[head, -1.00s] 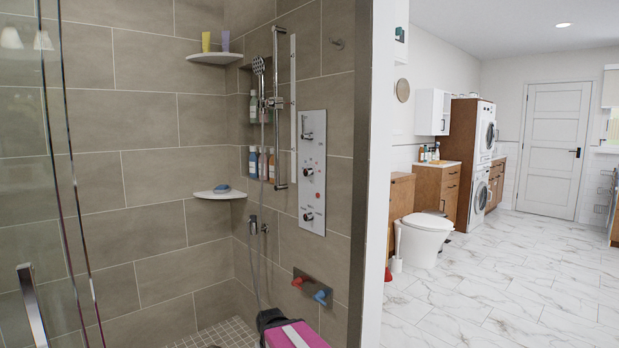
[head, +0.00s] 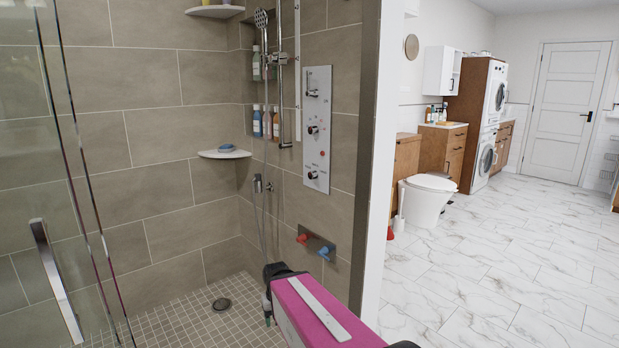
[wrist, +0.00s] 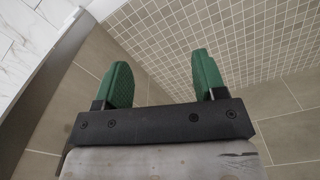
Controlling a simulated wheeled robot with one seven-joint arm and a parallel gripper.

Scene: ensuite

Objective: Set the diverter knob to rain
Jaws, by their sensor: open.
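A silver shower control panel (head: 317,150) is on the tiled right wall of the shower in the head view. It has a lever at the top, a middle knob (head: 312,130) and a lower knob (head: 312,175). Which one is the diverter cannot be told, and the markings are too small to read. My gripper (head: 267,308) is low over the shower floor, below and left of the panel and apart from it. In the wrist view my gripper (wrist: 163,80) has its two green fingers spread with nothing between them. The panel is not in the wrist view.
A glass door (head: 75,170) stands at left; a wall edge (head: 366,160) is at right.

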